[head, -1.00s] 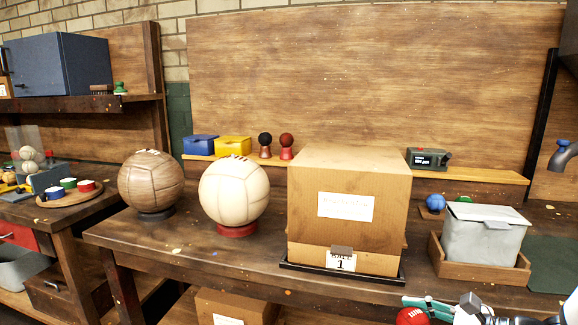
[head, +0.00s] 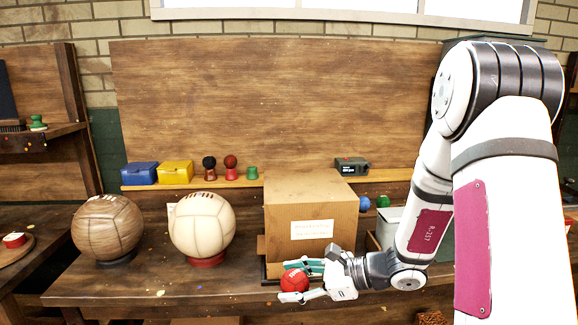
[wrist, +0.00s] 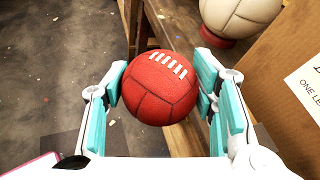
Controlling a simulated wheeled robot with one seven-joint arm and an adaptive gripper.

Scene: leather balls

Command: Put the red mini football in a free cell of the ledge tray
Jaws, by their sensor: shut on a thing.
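The red mini football (head: 294,281), with white laces, is held in my gripper (head: 300,282) in front of the cardboard box, out over the bench's front edge. In the wrist view the red mini football (wrist: 160,88) sits between the teal pads of my gripper (wrist: 162,92), which is shut on it, with floor below. The back ledge (head: 300,178) carries several small things. I cannot make out a tray with cells; the cardboard box hides part of the bench and ledge behind it. A blue ball (head: 364,203) and a green ball (head: 382,201) show just right of the box.
The large cardboard box (head: 310,215) stands close behind my gripper. A brown ball (head: 107,228) and a cream ball (head: 201,225) sit on rings to its left. A grey bin (head: 388,225) is partly hidden by my arm. Blue (head: 142,174) and yellow (head: 175,173) boxes stand on the ledge.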

